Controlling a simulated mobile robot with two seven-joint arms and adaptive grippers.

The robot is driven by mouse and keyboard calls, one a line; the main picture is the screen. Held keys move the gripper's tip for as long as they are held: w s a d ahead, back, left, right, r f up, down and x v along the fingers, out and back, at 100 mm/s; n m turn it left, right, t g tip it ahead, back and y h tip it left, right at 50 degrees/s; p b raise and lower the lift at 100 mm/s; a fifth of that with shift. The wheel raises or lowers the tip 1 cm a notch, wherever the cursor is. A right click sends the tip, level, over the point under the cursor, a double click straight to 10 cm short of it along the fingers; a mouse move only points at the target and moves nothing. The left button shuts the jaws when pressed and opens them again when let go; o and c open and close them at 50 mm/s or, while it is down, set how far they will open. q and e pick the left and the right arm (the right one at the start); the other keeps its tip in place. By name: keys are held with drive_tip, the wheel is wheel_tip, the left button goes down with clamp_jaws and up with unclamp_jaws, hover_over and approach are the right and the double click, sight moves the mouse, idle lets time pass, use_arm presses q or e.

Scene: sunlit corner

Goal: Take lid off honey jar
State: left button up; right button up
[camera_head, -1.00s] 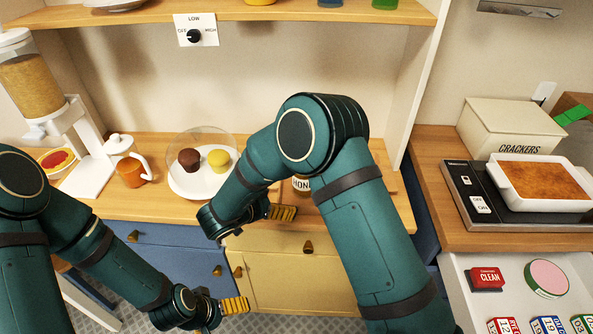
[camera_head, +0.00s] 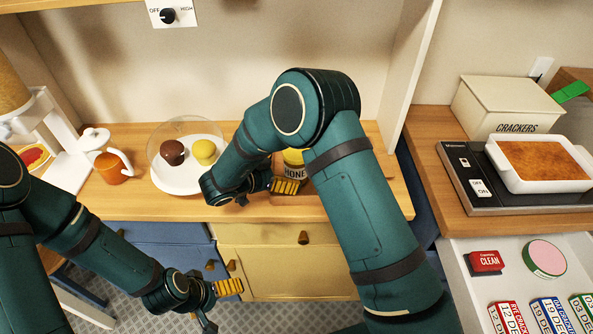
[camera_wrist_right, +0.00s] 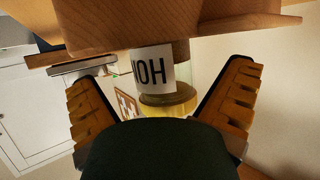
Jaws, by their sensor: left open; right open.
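The honey jar (camera_head: 294,173) stands upright on the wooden counter, with a white "HONE" label and a yellow lid (camera_head: 293,156); my right arm hides part of it. In the right wrist view the jar (camera_wrist_right: 155,72) appears upside down, with its yellow lid (camera_wrist_right: 170,106) lower in the picture. My right gripper (camera_head: 284,186) is open, low in front of the jar. In the wrist view its ribbed yellow fingers lie on either side of the jar, apart from it. My left gripper (camera_head: 218,300) is open and empty, below the counter front.
A glass-domed plate (camera_head: 178,186) with two muffins and an orange mug (camera_head: 113,167) stand left of the right arm. A crackers box (camera_head: 505,105) and a baking dish on a warmer (camera_head: 500,200) are at right. A shelf upright (camera_head: 410,70) rises behind the jar's right.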

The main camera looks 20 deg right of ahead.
drive_tip(key=x, duration=0.5)
drive_tip(key=shift+w+r+b, duration=0.15)
drive_tip(key=shift+b, duration=0.25)
drive_tip(key=c, duration=1.2)
